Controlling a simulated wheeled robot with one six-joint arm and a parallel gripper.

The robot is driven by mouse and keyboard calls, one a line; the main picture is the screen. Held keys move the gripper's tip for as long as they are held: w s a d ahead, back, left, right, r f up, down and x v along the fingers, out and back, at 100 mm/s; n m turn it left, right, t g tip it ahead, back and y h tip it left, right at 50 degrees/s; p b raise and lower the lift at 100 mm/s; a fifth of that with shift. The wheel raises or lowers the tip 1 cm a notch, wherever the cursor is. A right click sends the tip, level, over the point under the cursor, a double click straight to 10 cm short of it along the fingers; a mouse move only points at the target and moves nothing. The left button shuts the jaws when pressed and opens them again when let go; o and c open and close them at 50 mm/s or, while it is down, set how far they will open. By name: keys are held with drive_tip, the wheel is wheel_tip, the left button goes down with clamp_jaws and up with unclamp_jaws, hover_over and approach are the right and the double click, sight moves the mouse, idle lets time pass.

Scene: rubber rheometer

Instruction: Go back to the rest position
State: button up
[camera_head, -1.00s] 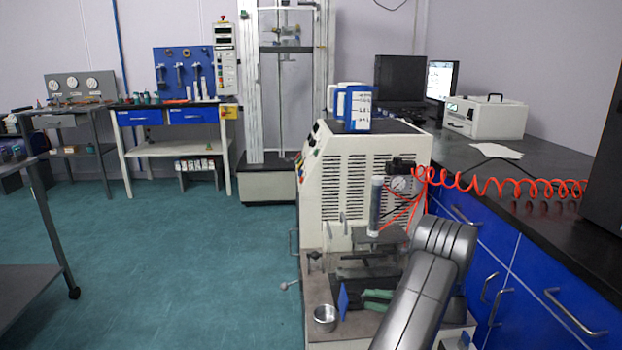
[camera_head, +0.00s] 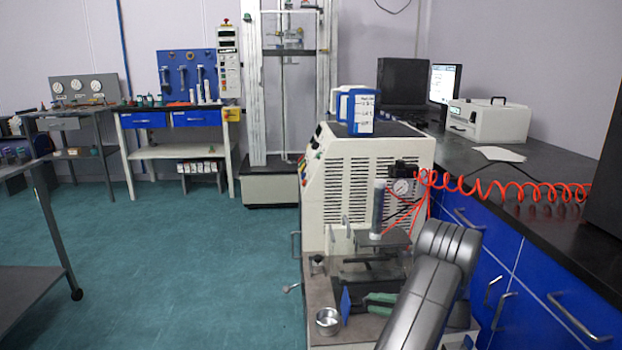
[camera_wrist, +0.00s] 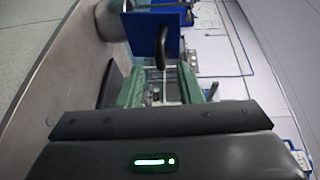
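My gripper (camera_head: 372,300) is low at the front of the rheometer in the head view, partly hidden by my arm. Its two green fingers show apart in the wrist view (camera_wrist: 162,88), with a gap between them and nothing clearly held. A blue plate (camera_head: 345,305) stands upright just left of the fingertips. In the wrist view a blue plate (camera_wrist: 152,32) with a dark loop lies beyond the fingers; I cannot tell whether they touch it. The rheometer (camera_head: 362,170) is a cream machine with vents and a grey front ledge.
A metal cup (camera_head: 328,321) stands on the ledge, left of the blue plate. A coiled red hose (camera_head: 500,190) runs from the gauge (camera_head: 401,187) to the right over the black counter (camera_head: 560,165). Blue cabinets (camera_head: 510,275) bound the right side. Open green floor (camera_head: 190,270) lies left.

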drive_tip(key=p+v, duration=0.1)
drive_tip(key=v, duration=0.8)
drive_tip(key=w+a+r+h, duration=0.1)
drive_tip(key=w+a+h, duration=0.1)
drive_tip(key=a, duration=1)
drive_tip(key=shift+w+a+n+g+h, duration=0.2)
drive_tip(key=shift+w+n+g+h, duration=0.15)
drive_tip(key=shift+w, duration=0.4)
drive_tip(key=shift+r, duration=0.1)
